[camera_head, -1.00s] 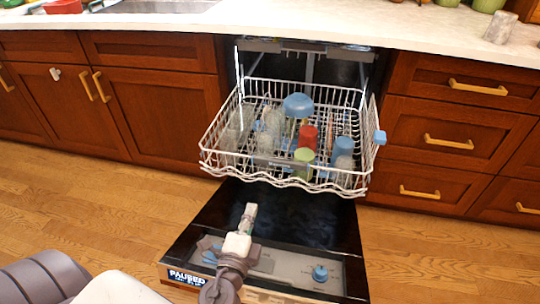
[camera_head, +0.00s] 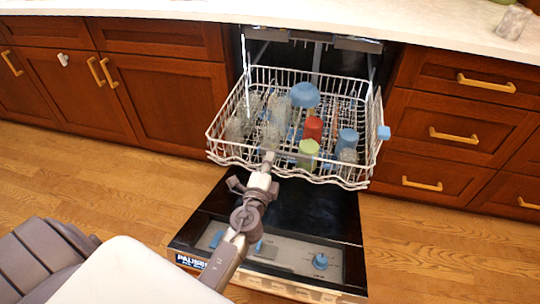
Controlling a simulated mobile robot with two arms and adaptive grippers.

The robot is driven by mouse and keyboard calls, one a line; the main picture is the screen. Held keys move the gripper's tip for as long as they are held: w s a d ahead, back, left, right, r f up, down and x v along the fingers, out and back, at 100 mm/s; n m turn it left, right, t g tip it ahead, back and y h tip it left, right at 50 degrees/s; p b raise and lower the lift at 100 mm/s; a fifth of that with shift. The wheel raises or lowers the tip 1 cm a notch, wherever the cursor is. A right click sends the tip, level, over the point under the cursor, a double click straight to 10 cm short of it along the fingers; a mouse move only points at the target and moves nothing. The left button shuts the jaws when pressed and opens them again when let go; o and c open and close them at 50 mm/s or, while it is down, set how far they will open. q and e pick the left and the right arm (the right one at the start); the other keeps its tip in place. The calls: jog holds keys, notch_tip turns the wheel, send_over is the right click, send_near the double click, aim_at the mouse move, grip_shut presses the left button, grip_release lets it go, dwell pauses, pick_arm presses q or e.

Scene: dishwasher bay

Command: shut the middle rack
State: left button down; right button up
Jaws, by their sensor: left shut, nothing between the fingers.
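The middle rack (camera_head: 225,152) is a white wire basket pulled out of the dishwasher, above the lowered door (camera_head: 315,208). It holds clear glasses (camera_head: 238,127), a blue bowl (camera_head: 305,94), a red cup (camera_head: 313,128), a green cup (camera_head: 308,153) and a blue cup (camera_head: 347,140). My left gripper (camera_head: 268,160) is shut and empty, with its tip at the rack's front edge in the picture. I cannot tell whether it touches the wire. My right gripper is not in view.
Wooden cabinets with gold handles flank the bay, with drawers (camera_head: 455,131) on the right and doors (camera_head: 150,100) on the left. A pale counter (camera_head: 420,30) runs above. The wooden floor (camera_head: 430,240) is clear on the right.

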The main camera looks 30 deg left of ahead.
pick_arm(q)
jog(key=shift+w+a, duration=0.1)
jog(key=shift+w, duration=0.3)
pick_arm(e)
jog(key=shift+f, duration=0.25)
pick_arm(q)
jog(key=shift+w, duration=0.1)
